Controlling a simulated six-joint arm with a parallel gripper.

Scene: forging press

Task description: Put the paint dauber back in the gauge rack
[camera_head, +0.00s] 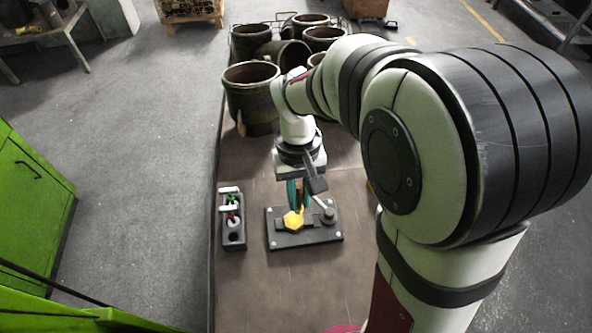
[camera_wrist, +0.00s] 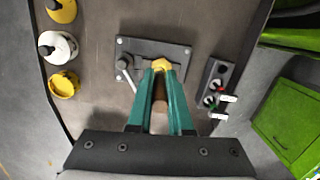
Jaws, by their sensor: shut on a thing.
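My gripper (camera_wrist: 160,70) has green fingers and is shut on a slim brown stick, which looks like the paint dauber's handle (camera_wrist: 159,98). The dauber's lower end is hard to make out. In the head view my gripper (camera_head: 298,205) points down at the clamp plate, right of the gauge rack. The gauge rack (camera_head: 234,240) is a small dark block. It holds tools with white, red and green parts, and its front end shows a bare dark hole. It also shows in the wrist view (camera_wrist: 222,69), right of the fingers.
A yellow hexagonal piece (camera_head: 293,220) sits on the dark clamp plate (camera_head: 285,241), close to my fingertips. A lever (camera_head: 328,213) stands on its right. Several paint pots (camera_wrist: 60,48) stand left in the wrist view. Large drums (camera_head: 250,92) stand behind. Table surface before the plate is clear.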

